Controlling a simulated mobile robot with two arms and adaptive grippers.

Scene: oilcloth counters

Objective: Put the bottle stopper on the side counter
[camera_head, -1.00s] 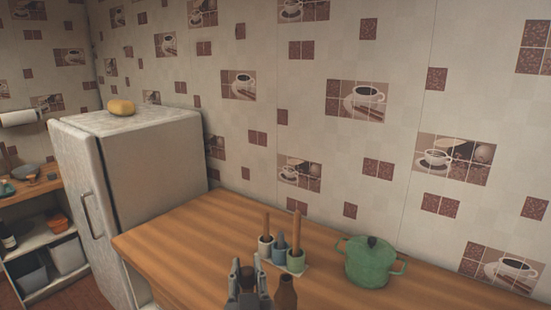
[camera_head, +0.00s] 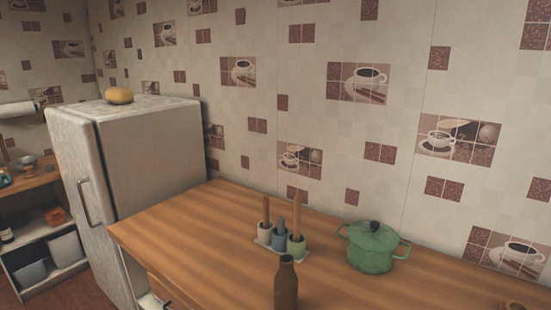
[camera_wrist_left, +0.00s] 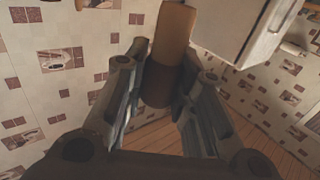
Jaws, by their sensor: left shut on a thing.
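The bottle stopper (camera_wrist_left: 170,45) is a short cylinder with a tan upper part and a dark brown lower part. It is held between the fingers of my left gripper (camera_wrist_left: 164,82), which is shut on it in the left wrist view. My left gripper is out of the head view. A brown bottle (camera_head: 286,287) stands on the wooden counter (camera_head: 195,240) near the front, with nothing seen on its neck. A second wood-topped counter (camera_head: 40,180) with shelves is at the far left; I cannot tell which is the side counter. My right gripper is not in view.
A holder with coloured cups and wooden sticks (camera_head: 278,240) stands behind the bottle, with a green lidded pot (camera_head: 372,246) to its right. A fridge (camera_head: 150,150) with a yellow item (camera_head: 119,96) on top stands left of the counter. The counter's left part is clear.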

